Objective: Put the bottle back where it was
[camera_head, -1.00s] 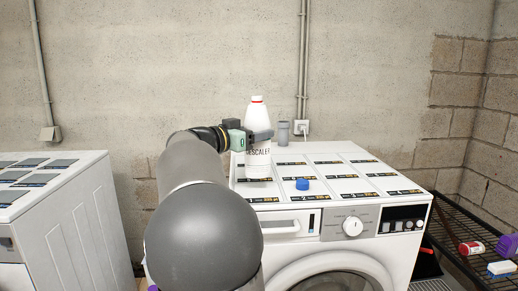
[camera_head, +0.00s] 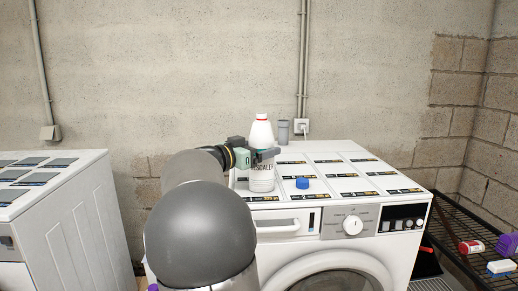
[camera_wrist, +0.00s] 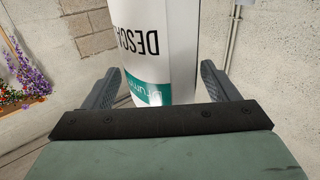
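The bottle (camera_head: 262,135) is white with a red-ringed white cap and dark lettering. It is upright over the front left part of the washing machine top (camera_head: 338,170). I cannot tell if its base touches the panel. My gripper (camera_head: 266,154) comes from the left, with its fingers around the bottle's upper body. In the wrist view the bottle (camera_wrist: 160,45) shows its lettering and a teal band, inverted, between the two fingers (camera_wrist: 161,82). Part of the bottle is hidden by my gripper in the head view.
A blue round cap (camera_head: 302,183) lies on the top, right of the bottle. A grey cylinder (camera_head: 283,132) stands at the back edge, near a wall socket (camera_head: 301,126). A wire rack (camera_head: 458,222) with several items is at right. Much of the machine's right top is clear.

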